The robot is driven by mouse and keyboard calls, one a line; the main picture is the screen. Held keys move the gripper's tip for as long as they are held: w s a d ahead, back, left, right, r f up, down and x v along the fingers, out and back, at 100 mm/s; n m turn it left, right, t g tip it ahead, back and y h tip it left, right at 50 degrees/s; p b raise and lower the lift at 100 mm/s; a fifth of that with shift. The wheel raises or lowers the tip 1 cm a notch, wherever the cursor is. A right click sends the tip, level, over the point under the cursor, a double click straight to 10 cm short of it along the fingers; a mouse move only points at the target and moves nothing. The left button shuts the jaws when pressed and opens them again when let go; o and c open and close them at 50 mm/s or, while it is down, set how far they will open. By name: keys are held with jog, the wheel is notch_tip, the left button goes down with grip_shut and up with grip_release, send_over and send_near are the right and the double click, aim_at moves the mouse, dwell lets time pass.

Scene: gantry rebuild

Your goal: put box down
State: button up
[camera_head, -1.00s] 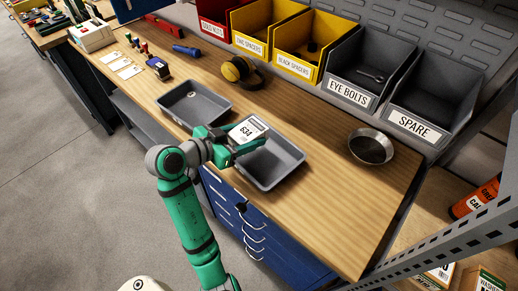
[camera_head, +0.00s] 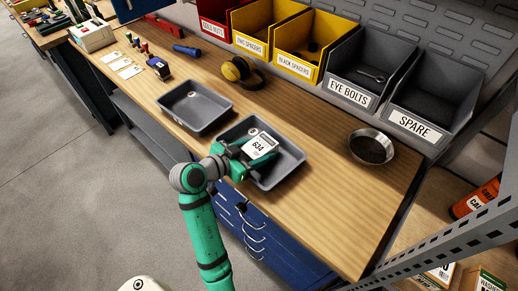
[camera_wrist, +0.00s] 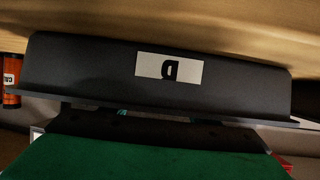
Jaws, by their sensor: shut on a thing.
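A small box with a white label reading 634 (camera_head: 261,145) is held over the right-hand grey tray (camera_head: 292,168), tilted. My green gripper (camera_head: 246,162) is shut on it, reaching in over the tray's left front side. I cannot tell whether the box touches the tray floor, as its underside is hidden. In the wrist view, a dark grey tray wall (camera_wrist: 90,80) with a white letter label (camera_wrist: 169,68) fills the middle. A green surface covers the bottom of that view, and the box cannot be clearly made out there.
A second, empty grey tray (camera_head: 195,106) stands to the left. A metal bowl (camera_head: 371,147) is to the right. Yellow and black ear defenders (camera_head: 237,70) lie behind. Labelled bins, including spare (camera_head: 431,105), line the back. Bare bench (camera_head: 330,200) lies right of the tray.

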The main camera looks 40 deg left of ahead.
jog(key=shift+f, duration=0.1)
jog(key=o, duration=1.2)
jog(key=shift+s+r, duration=0.15)
jog(key=shift+r, duration=0.05)
jog(key=v, duration=1.1)
jog(key=shift+s+a+r, duration=0.15)
jog(key=shift+s+r, duration=0.05)
jog(key=shift+s, duration=0.05)
